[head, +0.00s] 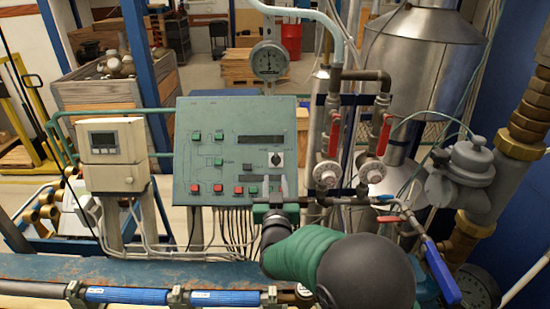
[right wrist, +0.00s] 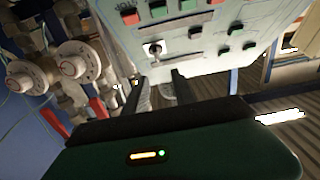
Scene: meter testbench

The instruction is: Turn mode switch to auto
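The mode switch (head: 275,159) is a small knob on a white square plate at the right side of the green control panel (head: 235,115). It also shows in the right wrist view (right wrist: 153,49), where the panel appears turned over. My right gripper (head: 276,181) is in front of the panel's lower right part, just below the switch in the head view. In the right wrist view its two dark fingers (right wrist: 160,78) stand apart with nothing between them. The switch lies beyond the fingertips and outside the fingers. My left gripper is not in view.
Red and green buttons (head: 218,188) sit left of the switch. Valves with red levers (head: 384,135) and white round meters (head: 327,174) stand close on the right. A beige meter box (head: 113,141) stands left of the panel. Blue pipes (head: 126,295) run along the front.

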